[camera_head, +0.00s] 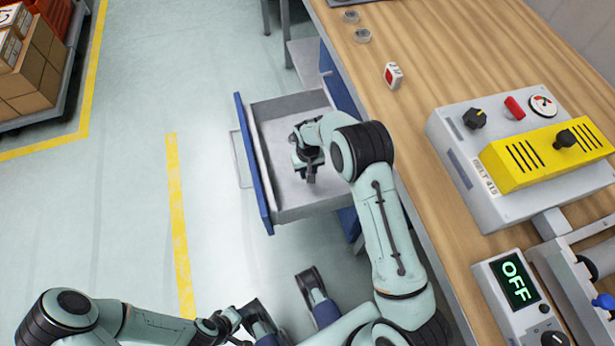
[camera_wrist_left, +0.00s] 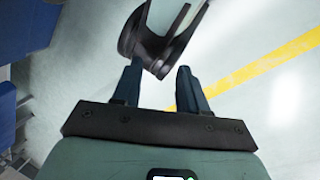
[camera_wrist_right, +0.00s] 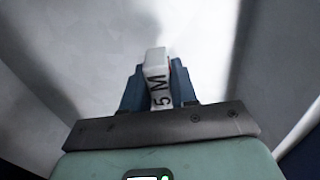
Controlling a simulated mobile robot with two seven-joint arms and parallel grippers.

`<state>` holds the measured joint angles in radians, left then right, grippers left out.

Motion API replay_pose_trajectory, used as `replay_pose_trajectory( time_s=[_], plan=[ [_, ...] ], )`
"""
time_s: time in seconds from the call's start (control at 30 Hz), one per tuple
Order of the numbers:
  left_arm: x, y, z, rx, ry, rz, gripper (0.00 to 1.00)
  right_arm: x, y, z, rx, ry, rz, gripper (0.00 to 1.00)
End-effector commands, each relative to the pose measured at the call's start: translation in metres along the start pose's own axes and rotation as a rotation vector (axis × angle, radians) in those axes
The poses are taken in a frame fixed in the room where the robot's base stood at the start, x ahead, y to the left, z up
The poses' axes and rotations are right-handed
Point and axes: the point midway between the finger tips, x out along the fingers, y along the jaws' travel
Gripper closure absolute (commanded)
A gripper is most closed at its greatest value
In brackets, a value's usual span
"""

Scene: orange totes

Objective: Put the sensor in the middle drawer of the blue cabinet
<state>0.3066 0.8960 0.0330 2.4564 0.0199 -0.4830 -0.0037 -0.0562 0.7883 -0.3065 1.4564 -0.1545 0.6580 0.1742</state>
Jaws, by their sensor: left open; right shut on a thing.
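The sensor (camera_wrist_right: 156,75), a small white block with dark lettering and a bit of red at its side, is between the fingers of my right gripper (camera_wrist_right: 158,88). That gripper is shut on it and points down inside the open drawer (camera_head: 285,108); it also shows in the head view (camera_head: 310,172). The drawer has a blue front and a grey, bare interior. I cannot tell whether the sensor touches the drawer floor. The blue cabinet (camera_head: 340,75) is mostly hidden under the worktop. My left gripper (camera_wrist_left: 157,88) is open and empty, low over the floor.
Boxes on a cart (camera_head: 30,75) stand far left. The floor left of the drawer is clear.

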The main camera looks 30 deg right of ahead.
Motion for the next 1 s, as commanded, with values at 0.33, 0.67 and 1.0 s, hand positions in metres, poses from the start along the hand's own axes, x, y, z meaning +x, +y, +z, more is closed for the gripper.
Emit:
replay_pose_trajectory(
  time_s=[0.33,0.67,1.0],
  plan=[
    [0.009,-0.004,-0.014,-0.004,0.04,-0.002,0.57,0.043,0.0,0.0,0.001,-0.002,-0.001,1.0],
    [0.01,-0.004,-0.016,-0.004,0.045,-0.002,0.57,0.043,0.0,0.0,0.0,0.0,-0.001,1.0],
    [0.011,-0.004,-0.018,-0.005,0.051,-0.003,0.57,0.045,0.0,0.0,0.0,0.0,0.0,0.47]
  ],
)
